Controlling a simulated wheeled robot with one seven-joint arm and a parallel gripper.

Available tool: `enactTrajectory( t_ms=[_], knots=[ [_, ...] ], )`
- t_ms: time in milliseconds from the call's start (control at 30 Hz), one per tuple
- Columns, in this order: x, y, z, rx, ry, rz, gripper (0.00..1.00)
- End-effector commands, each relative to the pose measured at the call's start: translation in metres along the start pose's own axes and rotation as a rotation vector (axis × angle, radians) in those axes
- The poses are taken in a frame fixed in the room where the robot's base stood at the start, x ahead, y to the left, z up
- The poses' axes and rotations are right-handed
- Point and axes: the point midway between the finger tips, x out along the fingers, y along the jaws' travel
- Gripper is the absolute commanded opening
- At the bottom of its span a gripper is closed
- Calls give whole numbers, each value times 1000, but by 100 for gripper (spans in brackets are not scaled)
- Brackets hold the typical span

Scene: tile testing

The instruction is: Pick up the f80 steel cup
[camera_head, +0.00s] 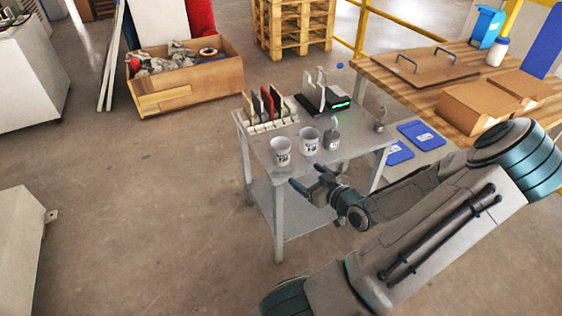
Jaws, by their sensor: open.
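Two pale metallic cups stand upright on a small grey metal table. The front left cup (281,152) and the cup to its right (309,141) both carry dark lettering, too small to read surely, so I cannot tell which is the f80 cup. My gripper (308,177) is open and empty, its two dark fingers pointing left. In the picture it lies just below and right of the cups, near the table's front edge, apart from both. Its height against the tabletop is hard to judge.
On the grey table (352,153), hooked weights (332,137) and (380,122) stand right of the cups. A rack of tiles (266,105) and a dark device with a green light (325,101) stand behind.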

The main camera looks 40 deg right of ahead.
Motion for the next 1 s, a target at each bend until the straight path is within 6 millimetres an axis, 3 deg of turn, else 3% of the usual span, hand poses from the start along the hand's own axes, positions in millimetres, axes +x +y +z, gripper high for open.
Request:
enactTrajectory(
  t_ms=[167,500,833,1000],
  knots=[
    [0,5,-1,8,73,15,79],
    [62,5,-6,7,75,13,79],
    [90,2,-11,7,73,13,79],
    [115,-3,-18,7,74,13,79]
  ],
)
